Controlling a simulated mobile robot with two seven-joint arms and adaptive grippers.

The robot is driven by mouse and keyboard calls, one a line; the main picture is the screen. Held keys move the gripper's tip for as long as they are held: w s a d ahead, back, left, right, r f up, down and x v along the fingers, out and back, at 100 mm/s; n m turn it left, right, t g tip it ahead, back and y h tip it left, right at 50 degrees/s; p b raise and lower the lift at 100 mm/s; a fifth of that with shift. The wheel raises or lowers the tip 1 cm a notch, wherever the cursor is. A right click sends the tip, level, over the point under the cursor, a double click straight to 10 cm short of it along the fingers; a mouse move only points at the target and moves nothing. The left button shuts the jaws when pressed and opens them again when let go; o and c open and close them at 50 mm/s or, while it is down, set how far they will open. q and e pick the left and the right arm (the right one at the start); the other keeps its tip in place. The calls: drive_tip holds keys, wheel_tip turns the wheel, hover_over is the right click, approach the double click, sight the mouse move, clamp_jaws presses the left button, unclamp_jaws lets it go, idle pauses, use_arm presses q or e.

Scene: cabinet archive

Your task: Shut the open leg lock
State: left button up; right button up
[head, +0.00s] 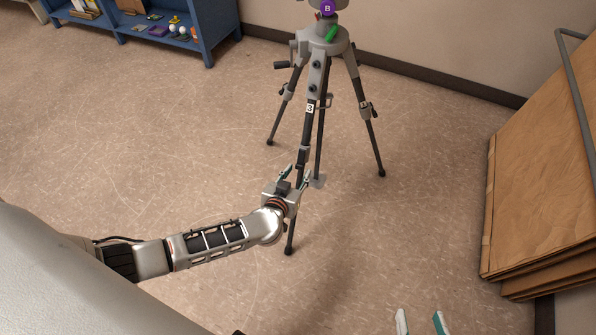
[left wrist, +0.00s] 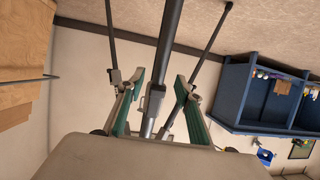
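A grey and black tripod (head: 325,45) stands on the floor. Its front leg, marked with a "3" tag (head: 310,107), runs down past my left gripper (head: 295,178). In the left wrist view this gripper (left wrist: 160,92) is open. Its green-padded fingers stand on either side of the leg (left wrist: 168,50) and a grey leg lock (left wrist: 154,102), with gaps visible at both sides. The right leg's lock (head: 367,109) has a small lever showing. I cannot tell for certain which lock is open. My right gripper (head: 421,322) shows only its parted fingertips at the bottom edge.
A blue shelf (head: 210,25) with small items stands at the back left. Brown boards (head: 545,170) lean in a rack at the right, with a metal rail (head: 577,85). Open floor lies around the tripod.

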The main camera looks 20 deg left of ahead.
use_arm(q)
drive_tip(key=p+v, duration=0.4)
drive_tip(key=v, duration=0.2)
drive_tip(key=shift+r, duration=0.2)
use_arm(e)
drive_tip(key=w+r+t, duration=0.1)
drive_tip(key=w+r, duration=0.2)
drive_tip(key=r, duration=0.6)
drive_tip(key=shift+w+r+t, duration=0.15)
drive_tip(key=shift+r+t, duration=0.1)
drive_tip(key=shift+t, duration=0.15)
use_arm(q)
drive_tip(key=shift+s, duration=0.1)
drive_tip(key=v, duration=0.7)
drive_tip(key=shift+s, duration=0.25)
drive_tip(key=shift+r, duration=0.1)
